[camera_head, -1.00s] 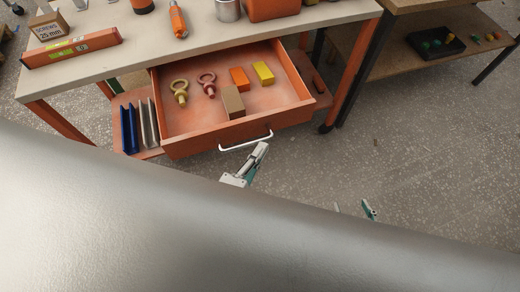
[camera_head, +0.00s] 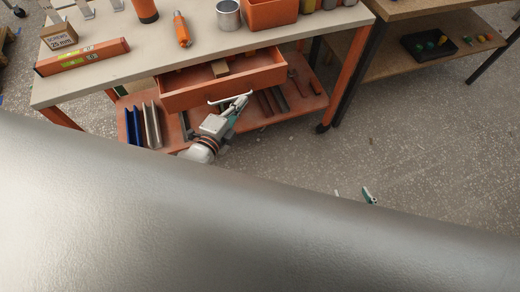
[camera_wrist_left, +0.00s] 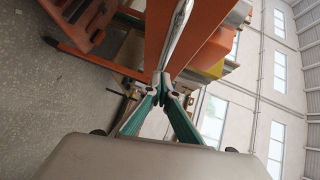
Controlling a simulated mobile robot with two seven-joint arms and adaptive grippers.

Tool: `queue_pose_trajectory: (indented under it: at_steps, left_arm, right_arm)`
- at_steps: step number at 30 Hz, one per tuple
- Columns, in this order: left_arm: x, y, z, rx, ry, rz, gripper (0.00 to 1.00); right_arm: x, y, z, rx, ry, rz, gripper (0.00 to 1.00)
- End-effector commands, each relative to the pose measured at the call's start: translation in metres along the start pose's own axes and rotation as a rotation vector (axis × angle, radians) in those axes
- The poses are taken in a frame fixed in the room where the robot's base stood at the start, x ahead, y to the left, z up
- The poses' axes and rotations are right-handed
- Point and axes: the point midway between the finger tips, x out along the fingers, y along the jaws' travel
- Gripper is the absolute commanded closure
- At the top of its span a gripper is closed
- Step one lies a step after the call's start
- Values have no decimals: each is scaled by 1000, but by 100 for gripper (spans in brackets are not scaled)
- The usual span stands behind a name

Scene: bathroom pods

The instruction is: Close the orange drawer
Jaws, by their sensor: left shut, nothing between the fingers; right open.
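The orange drawer (camera_head: 190,96) under the workbench is partly open, with its front panel and a strip of its inside showing in the head view. Its pale bar handle (camera_head: 229,97) is on the front. My left gripper (camera_head: 240,102) is shut and empty, with its tips at the right part of the handle; I cannot tell if they touch. In the left wrist view the shut fingertips (camera_wrist_left: 164,84) are close to the handle (camera_wrist_left: 178,30) and the orange drawer front (camera_wrist_left: 203,42). My right gripper (camera_head: 353,194) is open, mostly hidden behind my grey body, away from the drawer.
The bench top (camera_head: 110,65) holds an orange level (camera_head: 82,57), a screws box (camera_head: 59,37), a metal can (camera_head: 228,14) and an orange bin (camera_head: 270,12). A lower shelf (camera_head: 170,130) carries blue and grey channels. Floor to the right is clear.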

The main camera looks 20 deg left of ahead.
Motion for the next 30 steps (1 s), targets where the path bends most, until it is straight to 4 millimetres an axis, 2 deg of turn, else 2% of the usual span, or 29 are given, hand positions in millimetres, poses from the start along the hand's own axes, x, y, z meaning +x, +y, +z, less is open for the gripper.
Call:
queue_pose_trajectory:
  at_steps: [1,6,12,18,30]
  left_arm:
    - [11,-6,10,4,-1,-2,100]
    - [37,-12,37,3,-1,-1,100]
    - [59,-17,59,2,-1,0,100]
    - [70,-19,70,1,0,1,100]
    - [74,-22,75,4,-4,-2,100]
  right_arm:
    - [-2,0,-4,0,2,0,48]
    - [-4,1,-7,0,2,0,48]
    - [-5,1,-8,-1,1,0,48]
    - [-5,1,-6,-1,-4,-1,48]
    - [-5,0,-4,-1,-6,-1,48]
